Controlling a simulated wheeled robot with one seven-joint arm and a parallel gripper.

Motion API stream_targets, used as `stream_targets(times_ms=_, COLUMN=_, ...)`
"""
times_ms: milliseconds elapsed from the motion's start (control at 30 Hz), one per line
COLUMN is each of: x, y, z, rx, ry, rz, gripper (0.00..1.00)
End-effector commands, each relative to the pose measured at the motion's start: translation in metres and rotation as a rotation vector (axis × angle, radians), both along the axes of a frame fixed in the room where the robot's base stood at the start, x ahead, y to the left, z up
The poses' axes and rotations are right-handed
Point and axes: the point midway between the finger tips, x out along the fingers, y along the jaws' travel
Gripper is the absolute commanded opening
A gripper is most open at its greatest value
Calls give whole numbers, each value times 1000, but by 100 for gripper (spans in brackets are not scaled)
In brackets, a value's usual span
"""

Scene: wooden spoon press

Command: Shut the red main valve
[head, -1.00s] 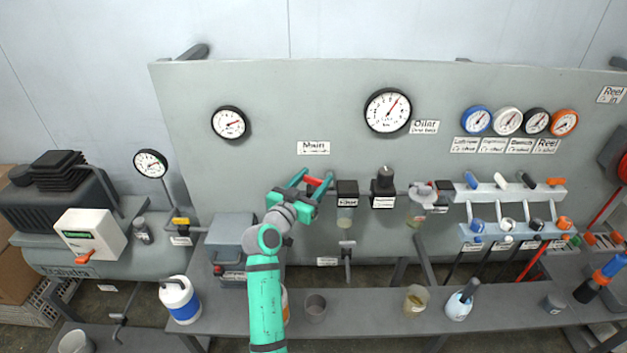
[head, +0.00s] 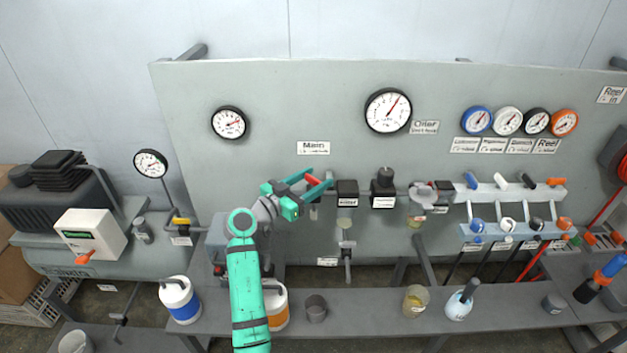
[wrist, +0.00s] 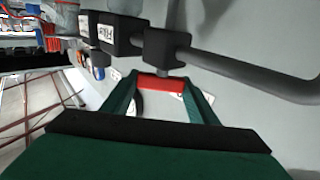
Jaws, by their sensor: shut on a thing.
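The red main valve's handle (head: 313,181) is on the panel below the "Main" label (head: 313,148). In the wrist view the red handle (wrist: 160,84) is a short bar beside a dark valve block (wrist: 166,46) on a grey pipe. My gripper (head: 316,183) reaches in from the lower left and is shut on the red handle. In the wrist view my gripper (wrist: 160,86) has one green finger at each end of the bar. The fingers partly hide the valve in the head view.
A dark filter block (head: 347,193) sits just right of the valve. A large gauge (head: 388,111) is above right. A grey box (head: 219,236) stands left of my arm. An orange-and-white jug (head: 275,305) and a grey cup (head: 316,308) stand on the bench below.

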Motion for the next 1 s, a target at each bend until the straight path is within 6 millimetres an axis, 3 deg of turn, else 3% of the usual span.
stream_targets(times_ms=133, x=0, y=0, z=-2, rx=1, ry=3, rz=0, gripper=31)
stream_targets(times_ms=167, x=0, y=0, z=-2, rx=1, ry=4, rz=0, gripper=60)
stream_targets(times_ms=200, x=0, y=0, z=-2, rx=1, ry=4, rz=0, gripper=70)
stream_targets(times_ms=233, x=0, y=0, z=-2, rx=1, ry=4, rz=0, gripper=72)
stream_targets(times_ms=633, x=-5, y=6, z=0, rx=-1, ry=1, rz=3, gripper=72)
stream_targets(times_ms=1000, x=-51, y=50, z=-1, rx=0, ry=1, rz=1, gripper=72)
